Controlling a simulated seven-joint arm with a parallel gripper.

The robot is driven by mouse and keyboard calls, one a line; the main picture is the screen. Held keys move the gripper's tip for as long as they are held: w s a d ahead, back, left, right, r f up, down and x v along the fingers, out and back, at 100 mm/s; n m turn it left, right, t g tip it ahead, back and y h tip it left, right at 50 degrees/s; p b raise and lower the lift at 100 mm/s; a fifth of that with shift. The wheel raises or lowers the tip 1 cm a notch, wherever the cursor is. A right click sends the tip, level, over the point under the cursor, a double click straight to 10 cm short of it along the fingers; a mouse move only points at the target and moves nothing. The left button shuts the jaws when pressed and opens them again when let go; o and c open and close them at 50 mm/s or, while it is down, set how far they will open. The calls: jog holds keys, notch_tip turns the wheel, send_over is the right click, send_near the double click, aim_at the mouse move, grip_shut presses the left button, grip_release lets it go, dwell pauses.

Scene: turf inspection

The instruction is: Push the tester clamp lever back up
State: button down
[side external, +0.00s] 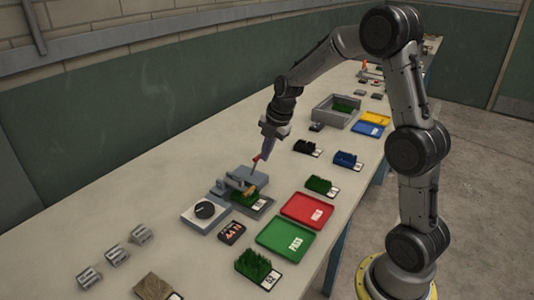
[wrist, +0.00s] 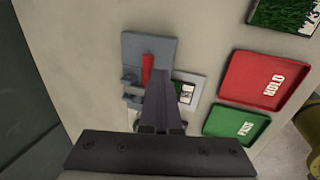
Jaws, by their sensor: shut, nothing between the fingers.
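The tester (side external: 247,178) is a grey fixture on the bench, with a green turf sample (side external: 243,198) in its front part. Its clamp lever (side external: 257,158) has a red grip and stands up from the fixture, somewhat tilted. In the wrist view the red lever (wrist: 147,68) lies over the grey tester plate (wrist: 160,45), just left of my fingertips. My gripper (side external: 267,153) is shut and empty, pointing down right beside the lever's red end. I cannot tell whether it touches the lever. In the wrist view my fingers (wrist: 160,80) hide part of the tester.
A dial unit (side external: 198,218) and a small display (side external: 232,233) stand in front of the tester. A red HOLD tray (side external: 290,207) and a green PASS tray (side external: 270,238) lie to its right. Several turf samples sit around.

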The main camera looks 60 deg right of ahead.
jog(key=shift+w+r, duration=0.15)
jog(key=shift+w, duration=0.2)
jog(key=w+g, duration=0.2)
jog(key=w+r+g, duration=0.1)
jog(key=w+g, duration=0.1)
jog(key=shift+w+f, duration=0.25)
jog(key=shift+w, duration=1.2)
jog(key=shift+w+f, duration=0.2)
jog(key=shift+w, duration=1.2)
